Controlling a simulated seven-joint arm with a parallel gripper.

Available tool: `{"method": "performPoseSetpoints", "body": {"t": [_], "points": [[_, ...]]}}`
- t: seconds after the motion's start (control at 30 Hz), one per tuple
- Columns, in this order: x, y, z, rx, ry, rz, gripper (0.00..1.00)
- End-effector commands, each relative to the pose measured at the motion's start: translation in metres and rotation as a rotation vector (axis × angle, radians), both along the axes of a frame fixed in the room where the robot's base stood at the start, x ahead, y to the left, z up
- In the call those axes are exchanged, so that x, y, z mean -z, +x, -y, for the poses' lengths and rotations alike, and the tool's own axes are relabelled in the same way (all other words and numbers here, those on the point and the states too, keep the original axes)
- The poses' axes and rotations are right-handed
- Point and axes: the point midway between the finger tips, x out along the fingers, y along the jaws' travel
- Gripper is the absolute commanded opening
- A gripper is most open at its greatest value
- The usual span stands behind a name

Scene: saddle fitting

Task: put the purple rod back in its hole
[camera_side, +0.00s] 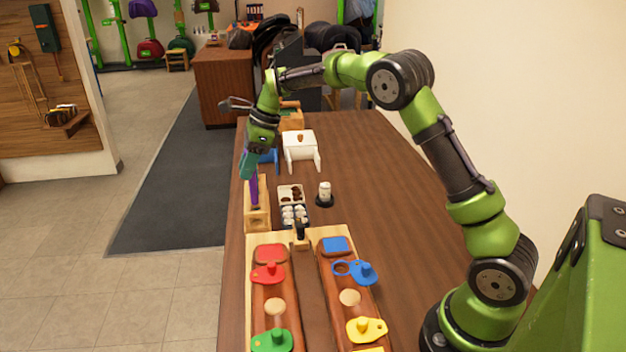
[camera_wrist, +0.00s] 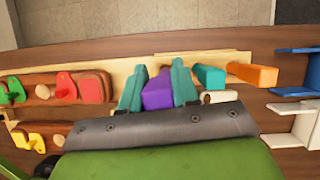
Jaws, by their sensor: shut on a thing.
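The purple rod (camera_side: 254,190) hangs below my gripper (camera_side: 248,165) in the side view, roughly upright with a slight tilt. My gripper's teal fingers are shut on it. In the wrist view, the purple rod (camera_wrist: 158,92) sits between the two fingers of my gripper (camera_wrist: 157,85). The light wooden block (camera_side: 257,219) stands at the table's left edge, with the rod's lower end at or just over it. I cannot tell whether the rod's tip is in a hole; the hole itself is hidden. A teal piece (camera_wrist: 208,76) and an orange rod (camera_wrist: 252,74) lie right of the fingers.
A tray with white and brown pieces (camera_side: 291,193) and a white bottle on a dark base (camera_side: 324,192) stand right of the block. The board with coloured knobbed pieces (camera_side: 252,250) is in front. Blue (camera_side: 268,156) and white (camera_side: 300,144) stands are behind. The table's right side is clear.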

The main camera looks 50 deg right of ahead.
Motion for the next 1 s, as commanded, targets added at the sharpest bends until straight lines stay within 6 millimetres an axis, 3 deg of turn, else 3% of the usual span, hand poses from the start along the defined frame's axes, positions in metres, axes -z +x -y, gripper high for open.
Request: {"method": "performPoseSetpoints", "body": {"t": [1.0], "points": [[0.028,0.000,0.000,-0.001,0.000,0.000,0.08]]}}
